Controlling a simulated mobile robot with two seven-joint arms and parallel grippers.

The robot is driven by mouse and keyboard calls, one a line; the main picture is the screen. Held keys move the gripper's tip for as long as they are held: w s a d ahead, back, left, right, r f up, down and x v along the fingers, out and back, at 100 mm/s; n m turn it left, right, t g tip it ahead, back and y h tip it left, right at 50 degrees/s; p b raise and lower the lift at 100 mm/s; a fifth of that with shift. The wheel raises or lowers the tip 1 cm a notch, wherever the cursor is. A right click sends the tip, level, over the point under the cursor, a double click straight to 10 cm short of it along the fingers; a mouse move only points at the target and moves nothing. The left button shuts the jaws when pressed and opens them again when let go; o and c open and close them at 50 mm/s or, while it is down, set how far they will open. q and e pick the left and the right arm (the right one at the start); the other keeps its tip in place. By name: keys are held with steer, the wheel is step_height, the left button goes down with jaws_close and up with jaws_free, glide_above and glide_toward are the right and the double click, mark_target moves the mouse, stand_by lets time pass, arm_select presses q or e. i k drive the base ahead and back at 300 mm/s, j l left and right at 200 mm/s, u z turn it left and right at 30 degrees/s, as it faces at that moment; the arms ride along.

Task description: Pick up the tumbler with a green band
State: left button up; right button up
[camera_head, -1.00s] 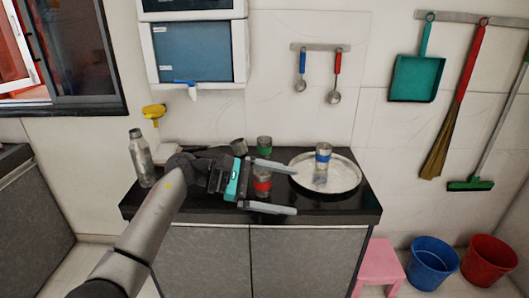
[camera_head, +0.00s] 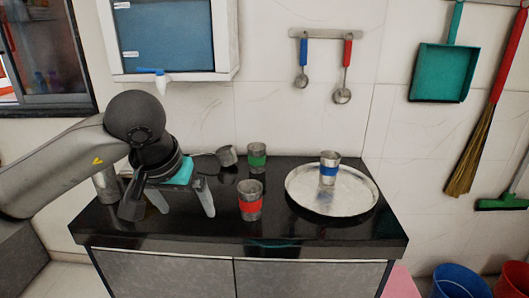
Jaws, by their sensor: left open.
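The steel tumbler with a green band (camera_head: 257,160) stands upright towards the back of the black counter, left of the tray. My left gripper (camera_head: 184,207) is open and empty over the left part of the counter. Its fingers point down and towards the viewer. It is left of the green-band tumbler and nearer the viewer, clear of it. A tumbler with a red band (camera_head: 250,206) stands in front of the green-band one. My right gripper is not in view.
A tilted or lying metal cup (camera_head: 227,156) is just left of the green-band tumbler. A round steel tray (camera_head: 352,198) at the right holds a blue-band tumbler (camera_head: 329,171). A metal bottle (camera_head: 106,186) stands at the left, partly behind my arm. A water purifier (camera_head: 165,40) hangs above.

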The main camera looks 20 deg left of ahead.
mark_target(257, 158)
steer(key=i, duration=1.4)
